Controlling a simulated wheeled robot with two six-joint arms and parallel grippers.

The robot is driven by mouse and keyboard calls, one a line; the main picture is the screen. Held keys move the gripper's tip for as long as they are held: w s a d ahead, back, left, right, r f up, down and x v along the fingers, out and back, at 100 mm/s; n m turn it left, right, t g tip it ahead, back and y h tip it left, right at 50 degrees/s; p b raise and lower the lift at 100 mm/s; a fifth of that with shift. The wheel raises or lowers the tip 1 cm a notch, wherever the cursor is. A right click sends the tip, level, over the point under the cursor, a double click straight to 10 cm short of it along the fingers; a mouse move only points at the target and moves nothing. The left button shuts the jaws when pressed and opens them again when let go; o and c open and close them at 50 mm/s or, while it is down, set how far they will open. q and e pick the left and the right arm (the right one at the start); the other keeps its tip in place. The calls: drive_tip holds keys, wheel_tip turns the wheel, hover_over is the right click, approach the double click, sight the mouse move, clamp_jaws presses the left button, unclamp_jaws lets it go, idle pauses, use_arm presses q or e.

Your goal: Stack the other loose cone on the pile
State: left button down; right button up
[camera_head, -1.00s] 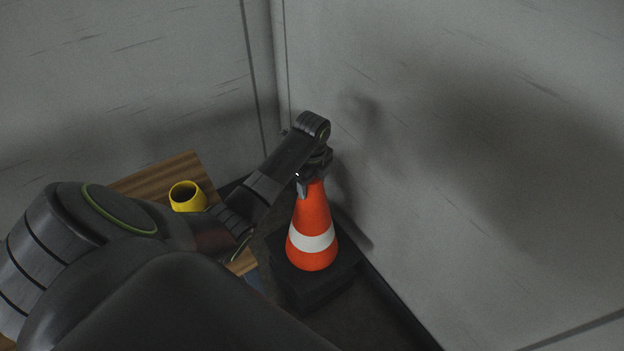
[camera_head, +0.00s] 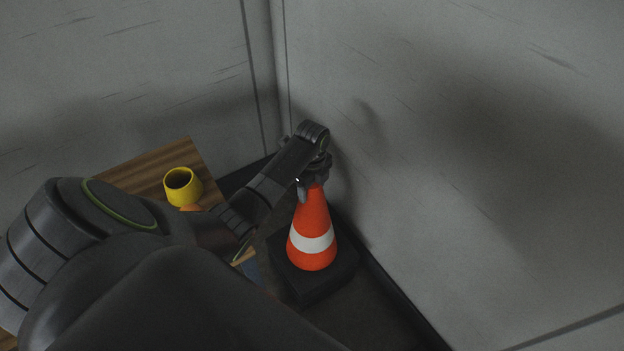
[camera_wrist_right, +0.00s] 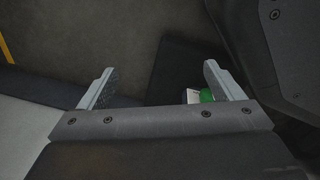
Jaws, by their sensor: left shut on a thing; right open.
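An orange cone with a white band and a black square base (camera_head: 312,243) stands upright near the wall corner in the head view. My left gripper (camera_head: 312,185) is shut on the top of this cone. Whether the cone's base touches the floor or another cone below cannot be told. My right gripper (camera_wrist_right: 155,88) shows in the right wrist view with its fingers wide apart and nothing between them. No second cone can be made out for certain.
A wooden surface (camera_head: 150,170) lies to the left, with a yellow cup-like thing (camera_head: 183,186) on it. Grey walls (camera_head: 450,130) close in behind and to the right. A small green and white thing (camera_wrist_right: 205,96) shows beside a right finger. Dark floor lies in front.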

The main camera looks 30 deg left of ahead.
use_arm(q)
drive_tip(key=shift+f+b, duration=0.3)
drive_tip(key=shift+f, duration=0.35)
drive_tip(key=shift+f+b, duration=0.5)
drive_tip(key=shift+f, duration=0.45)
use_arm(e)
drive_tip(key=shift+w+a+r, duration=0.15)
drive_tip(key=shift+w+r, duration=0.15)
drive_tip(key=shift+w, duration=0.3)
drive_tip(key=shift+w+a+r, duration=0.2)
drive_tip(key=shift+w+r, duration=0.05)
drive_tip(key=shift+w, duration=0.35)
drive_tip(key=shift+w+a+r, duration=0.15)
drive_tip(key=shift+w+r, duration=0.15)
drive_tip(key=shift+w, duration=0.3)
use_arm(q)
drive_tip(key=shift+w, duration=0.1)
